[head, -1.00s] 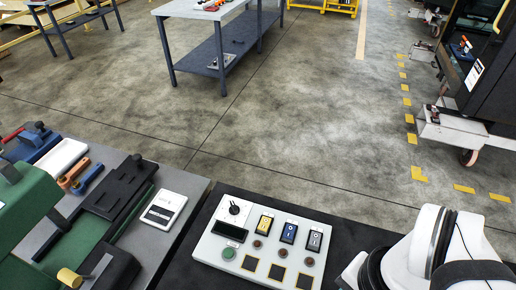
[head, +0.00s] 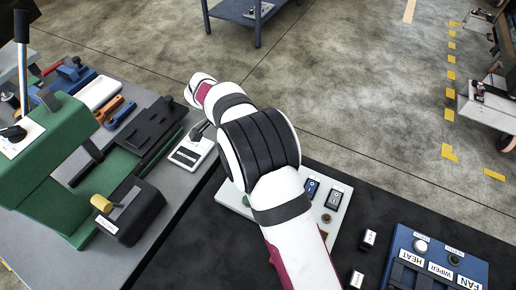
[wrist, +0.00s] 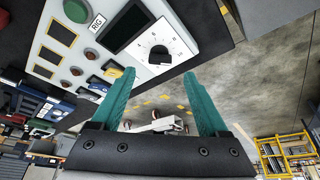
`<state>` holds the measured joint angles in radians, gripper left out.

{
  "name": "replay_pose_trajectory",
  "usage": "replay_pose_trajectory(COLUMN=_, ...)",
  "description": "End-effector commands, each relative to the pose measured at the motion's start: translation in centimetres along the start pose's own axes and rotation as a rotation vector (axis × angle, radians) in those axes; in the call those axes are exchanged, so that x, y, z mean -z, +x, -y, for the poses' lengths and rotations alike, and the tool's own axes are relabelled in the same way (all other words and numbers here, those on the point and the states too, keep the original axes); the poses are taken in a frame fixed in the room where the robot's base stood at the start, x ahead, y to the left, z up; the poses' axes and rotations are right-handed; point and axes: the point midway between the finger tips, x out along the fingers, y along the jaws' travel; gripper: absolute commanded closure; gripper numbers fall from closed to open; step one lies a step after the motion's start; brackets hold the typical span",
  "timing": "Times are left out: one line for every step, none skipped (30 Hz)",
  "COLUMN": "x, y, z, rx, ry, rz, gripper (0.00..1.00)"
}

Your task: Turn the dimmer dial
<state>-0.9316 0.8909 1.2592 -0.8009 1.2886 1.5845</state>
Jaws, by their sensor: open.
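The dimmer dial (wrist: 159,55) is a black round knob with a white pointer mark on a white plate with a printed scale. It is on the light control panel (wrist: 187,48), seen close in the wrist view. My gripper (wrist: 160,73) is open, its two teal fingers apart, with the dial seen beyond and between the fingertips. Nothing is between the fingers, and I cannot tell how far off the dial is. In the head view my arm covers most of the panel (head: 341,213) and hides the dial and my gripper.
A dark display (wrist: 124,28), a green button (wrist: 76,10) and several switches share the panel. In the head view, a green machine (head: 50,150) and black box (head: 130,212) stand left. A blue switch box (head: 455,252) is at lower right.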

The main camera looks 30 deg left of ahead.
Motion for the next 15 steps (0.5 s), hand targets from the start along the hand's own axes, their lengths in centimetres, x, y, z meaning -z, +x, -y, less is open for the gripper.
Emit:
replay_pose_trajectory(x=0.0, y=1.3, z=-0.1, rx=-0.003, ry=-0.001, rz=0.000, gripper=0.22)
replay_pose_trajectory(x=0.0, y=2.0, z=-0.1, rx=-0.003, ry=-0.001, rz=-0.001, gripper=0.22)
replay_pose_trajectory(x=0.0, y=2.8, z=-0.1, rx=-0.002, ry=-0.001, rz=0.000, gripper=0.22)
replay_pose_trajectory(x=0.0, y=3.4, z=-0.1, rx=-0.002, ry=-0.001, rz=0.000, gripper=0.22)
replay_pose_trajectory(x=0.0, y=3.8, z=0.0, rx=-0.001, ry=-0.001, rz=0.000, gripper=0.22)
replay_pose_trajectory(x=0.0, y=4.3, z=0.0, rx=-0.001, ry=0.000, rz=0.000, gripper=0.22)
replay_pose_trajectory(x=0.0, y=4.6, z=0.0, rx=0.000, ry=0.000, rz=0.000, gripper=0.22)
replay_pose_trajectory(x=0.0, y=4.8, z=0.0, rx=0.000, ry=-0.001, rz=0.000, gripper=0.22)
replay_pose_trajectory(x=0.0, y=5.1, z=0.0, rx=0.001, ry=-0.001, rz=0.000, gripper=0.22)
replay_pose_trajectory(x=0.0, y=5.2, z=0.0, rx=0.001, ry=-0.001, rz=0.000, gripper=0.22)
replay_pose_trajectory(x=0.0, y=5.3, z=0.0, rx=0.001, ry=-0.001, rz=0.000, gripper=0.22)
replay_pose_trajectory(x=0.0, y=5.4, z=0.0, rx=0.001, ry=-0.001, rz=0.000, gripper=0.22)
replay_pose_trajectory(x=0.0, y=5.4, z=0.0, rx=0.001, ry=-0.001, rz=0.000, gripper=0.22)
replay_pose_trajectory(x=0.0, y=5.4, z=0.0, rx=0.001, ry=-0.001, rz=0.000, gripper=0.22)
replay_pose_trajectory(x=0.0, y=5.4, z=0.0, rx=0.001, ry=-0.001, rz=0.000, gripper=0.22)
